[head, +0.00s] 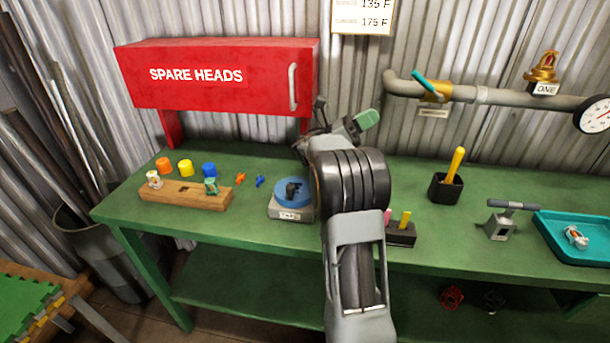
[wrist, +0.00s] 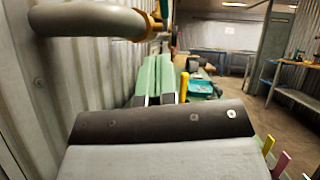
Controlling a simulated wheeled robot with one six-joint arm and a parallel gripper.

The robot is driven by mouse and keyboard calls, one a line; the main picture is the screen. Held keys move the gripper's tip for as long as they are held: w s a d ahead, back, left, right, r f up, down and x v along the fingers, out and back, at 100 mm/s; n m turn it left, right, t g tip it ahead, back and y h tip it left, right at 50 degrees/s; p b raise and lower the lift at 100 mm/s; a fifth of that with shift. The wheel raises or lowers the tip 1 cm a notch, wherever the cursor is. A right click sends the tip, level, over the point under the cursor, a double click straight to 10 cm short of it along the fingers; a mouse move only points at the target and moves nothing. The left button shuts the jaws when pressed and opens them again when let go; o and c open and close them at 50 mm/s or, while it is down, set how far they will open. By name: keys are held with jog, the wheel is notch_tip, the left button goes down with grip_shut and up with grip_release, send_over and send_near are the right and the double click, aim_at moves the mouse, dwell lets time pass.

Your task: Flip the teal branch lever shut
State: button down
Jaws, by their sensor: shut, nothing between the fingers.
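The teal lever (head: 424,81) sits on a brass valve (head: 437,92) on the grey wall pipe in the head view. It is tilted, slanting up and left across the pipe. My gripper (head: 367,119) is left of and below the lever, apart from it, with its green fingers pointing right. The green fingers also show side by side in the wrist view (wrist: 156,78), shut and empty. The pipe (wrist: 85,20) passes above left of them there, with brass parts (wrist: 157,18) beyond.
The pipe continues right to a brass sprinkler head (head: 543,67) and a gauge (head: 594,116). The green bench (head: 430,228) holds a black cup (head: 446,187), a grey tee-handled tool (head: 502,220) and a teal tray (head: 555,240). A red cabinet (head: 215,78) stands left.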

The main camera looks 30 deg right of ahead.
jog(key=f+b+v, duration=0.1)
jog(key=b+v, duration=0.3)
jog(key=v, duration=0.1)
jog(key=s+a+r+m+t+y+p, duration=0.2)
jog(key=s+a+r+t+y+p, duration=0.2)
jog(key=s+t+y+p, duration=0.55)
jog(key=s+a+m+t+y+p, duration=0.2)
jog(key=a+m+y+p, duration=0.2)
jog(key=a, duration=0.5)
jog(key=s+a+m+t+y+p, duration=0.2)
jog(key=a+m+y+p, duration=0.3)
jog(key=a+p, duration=0.4)
jog(key=shift+s+a+f+t, duration=0.2)
jog(key=shift+s+t, duration=0.1)
jog(key=shift+t, duration=0.25)
